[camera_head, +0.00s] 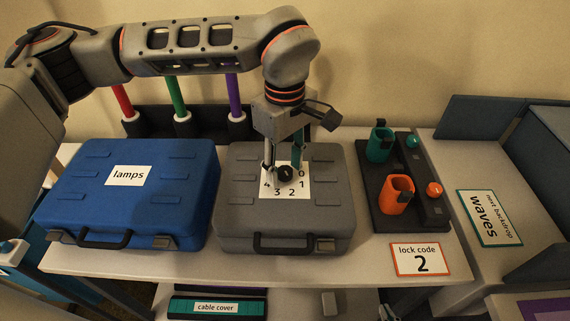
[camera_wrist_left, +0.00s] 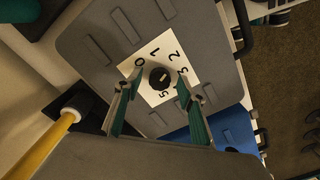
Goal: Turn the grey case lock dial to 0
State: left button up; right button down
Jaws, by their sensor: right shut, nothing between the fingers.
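The grey case (camera_head: 335,205) lies shut on the table, with a white number card (camera_head: 304,190) on its lid. A black round dial (camera_head: 286,173) sits in the card's middle; in the left wrist view the dial (camera_wrist_left: 160,78) has a small pale mark, whose heading I cannot tell. My left gripper (camera_head: 283,168) points down over the dial. In the left wrist view its two teal-padded fingers (camera_wrist_left: 157,94) are spread, one on each side of the dial, apart from it.
A blue case (camera_head: 70,205) labelled "lamps" lies left of the grey case. On the right stand a dark tray (camera_head: 374,213) with green and orange cups and a "lock code 2" card (camera_head: 421,260). Coloured rods (camera_head: 176,97) stand in a rack behind.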

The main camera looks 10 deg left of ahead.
pick_arm(q)
jog(key=c, duration=1.1)
jog(key=shift+c, duration=0.2)
jog(key=shift+o, duration=0.2)
jog(key=shift+n, duration=0.4)
jog(key=n, duration=1.7)
